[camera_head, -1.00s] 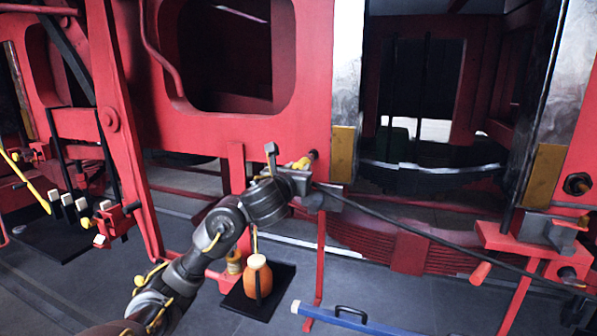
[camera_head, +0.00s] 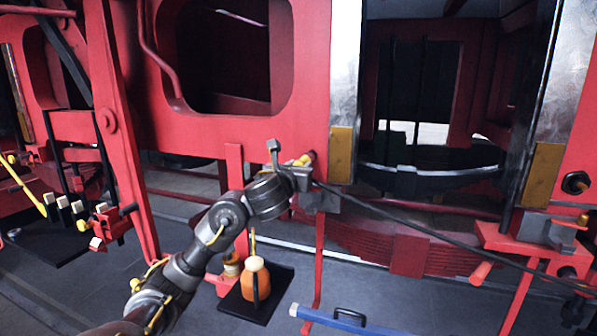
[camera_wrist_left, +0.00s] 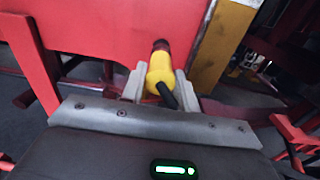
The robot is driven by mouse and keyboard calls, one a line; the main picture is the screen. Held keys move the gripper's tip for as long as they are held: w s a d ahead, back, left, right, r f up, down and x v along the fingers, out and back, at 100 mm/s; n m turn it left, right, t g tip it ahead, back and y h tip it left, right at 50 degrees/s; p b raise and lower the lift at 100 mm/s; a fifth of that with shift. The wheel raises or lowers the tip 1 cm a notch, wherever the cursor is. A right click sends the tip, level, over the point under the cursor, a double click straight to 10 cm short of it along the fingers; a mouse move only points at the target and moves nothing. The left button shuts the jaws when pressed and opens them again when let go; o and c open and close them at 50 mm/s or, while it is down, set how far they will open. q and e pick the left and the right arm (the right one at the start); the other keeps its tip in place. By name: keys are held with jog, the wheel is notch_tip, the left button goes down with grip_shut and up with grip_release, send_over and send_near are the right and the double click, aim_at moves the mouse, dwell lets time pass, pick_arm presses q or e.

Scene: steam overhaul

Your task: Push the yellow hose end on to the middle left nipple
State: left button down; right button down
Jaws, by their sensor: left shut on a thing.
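The yellow hose end (camera_head: 302,160) is held in my left gripper (camera_head: 298,172), which is shut on it below the red frame. In the left wrist view the yellow hose end (camera_wrist_left: 160,72) sits between the two grey fingers, with its black hose leaving towards the camera. A dark reddish nipple (camera_wrist_left: 160,46) stands straight in front of its mouth, roughly in line. The two look close or touching; I cannot tell how far one is over the other. In the head view the nipple (camera_head: 311,154) shows only as a small dark tip. My right gripper is not in view.
The black hose (camera_head: 430,235) runs from my left gripper to the lower right. A brass-coloured block (camera_head: 341,155) is just right of the hose end. An orange bottle (camera_head: 256,277) stands on a black mat below, and a blue bar (camera_head: 345,321) lies on the floor.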

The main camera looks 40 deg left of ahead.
pick_arm(q)
jog(key=shift+w, duration=0.2)
jog(key=shift+w+a, duration=0.15)
jog(key=c, duration=1)
grip_release()
jog(key=shift+w, duration=0.15)
jog(key=shift+o, duration=0.2)
jog(key=shift+s+d, duration=0.2)
jog(key=shift+s, duration=0.15)
jog(key=p+v, duration=0.6)
jog(key=v, duration=0.4)
